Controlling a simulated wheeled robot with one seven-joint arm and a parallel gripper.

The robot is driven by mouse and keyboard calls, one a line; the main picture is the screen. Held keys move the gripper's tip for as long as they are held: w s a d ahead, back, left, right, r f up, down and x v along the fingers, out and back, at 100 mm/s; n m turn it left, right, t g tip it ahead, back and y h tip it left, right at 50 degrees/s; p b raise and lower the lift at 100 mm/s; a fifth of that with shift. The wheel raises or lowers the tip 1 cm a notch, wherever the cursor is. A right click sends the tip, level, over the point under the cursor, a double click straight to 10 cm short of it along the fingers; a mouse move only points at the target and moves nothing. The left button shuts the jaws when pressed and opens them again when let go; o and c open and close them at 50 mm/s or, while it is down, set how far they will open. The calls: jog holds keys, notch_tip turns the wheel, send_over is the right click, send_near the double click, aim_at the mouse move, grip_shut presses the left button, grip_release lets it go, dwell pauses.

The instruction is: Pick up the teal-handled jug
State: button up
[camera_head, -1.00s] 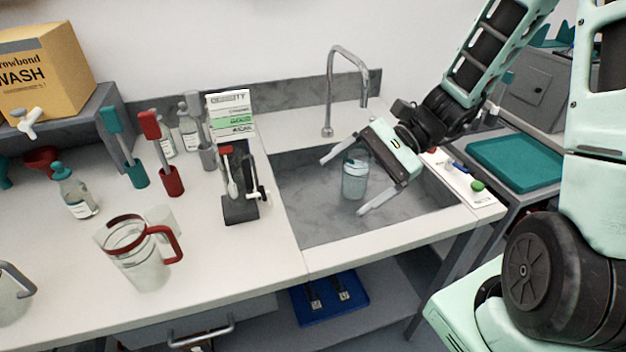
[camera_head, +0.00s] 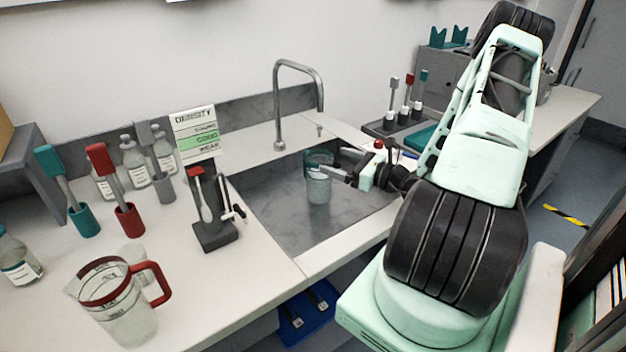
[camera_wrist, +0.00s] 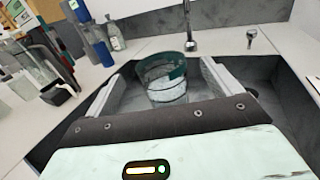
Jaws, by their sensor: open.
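A clear jug with a teal rim band (camera_head: 319,181) stands upright in the grey sink (camera_head: 275,222), below the tap. It also shows in the wrist view (camera_wrist: 163,82), in line with the space between my fingers. Its handle is not clearly visible. My gripper (camera_head: 341,166) is open, just right of the jug in the head view, with its fingers pointing towards it. In the wrist view the fingers (camera_wrist: 166,88) lie on the jug's left and right sides. I cannot tell whether they touch it.
A red-handled jug (camera_head: 122,310) stands on the counter at front left. Teal, red and grey brushes or tools, bottles (camera_head: 18,262) and a density card stand (camera_head: 212,235) occupy the left counter. The curved tap (camera_head: 279,110) rises behind the sink. A blue tray (camera_head: 305,318) lies below the counter.

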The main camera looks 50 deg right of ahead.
aim_at(315, 175)
jog(key=shift+w+a+f+p, duration=0.3)
jog(key=shift+w+f, duration=0.35)
jog(key=shift+w, duration=0.6)
jog(key=shift+w+a+f+p, duration=0.1)
jog(key=shift+w+f+p, duration=0.4)
jog(key=shift+w, duration=0.75)
jog(key=shift+w+a+f+p, duration=0.2)
jog(key=shift+w+f, duration=0.6)
jog(key=shift+w, duration=0.45)
jog(key=c, duration=1.2)
jog(key=shift+c, duration=0.9)
jog(key=shift+r, duration=0.1)
